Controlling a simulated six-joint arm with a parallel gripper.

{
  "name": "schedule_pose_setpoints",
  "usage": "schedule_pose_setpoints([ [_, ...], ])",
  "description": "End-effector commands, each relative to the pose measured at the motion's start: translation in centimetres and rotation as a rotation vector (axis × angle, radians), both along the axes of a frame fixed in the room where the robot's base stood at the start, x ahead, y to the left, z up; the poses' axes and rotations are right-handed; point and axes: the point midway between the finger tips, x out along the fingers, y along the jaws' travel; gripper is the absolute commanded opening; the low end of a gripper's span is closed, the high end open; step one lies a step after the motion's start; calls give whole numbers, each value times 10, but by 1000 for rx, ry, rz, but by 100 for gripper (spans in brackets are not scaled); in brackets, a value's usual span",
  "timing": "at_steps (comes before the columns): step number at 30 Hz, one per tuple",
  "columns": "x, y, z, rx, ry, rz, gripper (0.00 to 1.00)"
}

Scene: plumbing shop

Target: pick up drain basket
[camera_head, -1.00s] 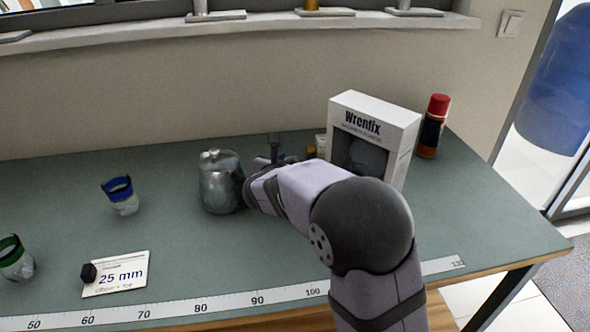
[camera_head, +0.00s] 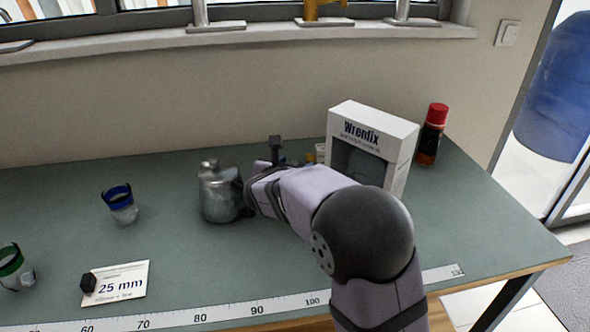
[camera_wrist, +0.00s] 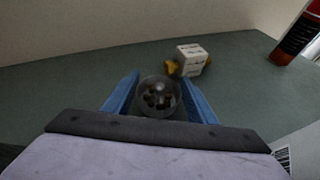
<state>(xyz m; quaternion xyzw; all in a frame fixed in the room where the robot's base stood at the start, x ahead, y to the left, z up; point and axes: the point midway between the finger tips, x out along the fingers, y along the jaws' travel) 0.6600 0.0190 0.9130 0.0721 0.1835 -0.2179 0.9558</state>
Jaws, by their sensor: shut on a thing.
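In the wrist view, the two blue fingers of my gripper (camera_wrist: 160,82) are shut on a round, greyish, see-through drain basket (camera_wrist: 158,101). Dark patches show in it. It sits between the fingers, with one on each side. I cannot tell whether it touches the table or is lifted. In the head view, my arm reaches left across the table, and its links hide the fingers and the basket.
A metal pot (camera_head: 220,195) stands just left of my wrist. A Wrenfix box (camera_head: 399,150) and a red-capped can (camera_head: 432,137) stand to the right. A small white block (camera_wrist: 192,60) lies beyond my fingers. Left are a blue-rimmed cup (camera_head: 121,207), a green-rimmed cup (camera_head: 14,268) and a card (camera_head: 122,287).

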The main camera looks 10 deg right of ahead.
Motion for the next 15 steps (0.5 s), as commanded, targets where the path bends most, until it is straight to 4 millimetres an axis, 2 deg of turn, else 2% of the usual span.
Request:
schedule_pose_setpoints([
  [1,0,0,11,1,-5,1,30],
  [9,0,0,57,1,-4,1,30],
  [15,0,0,79,0,-2,0,30],
])
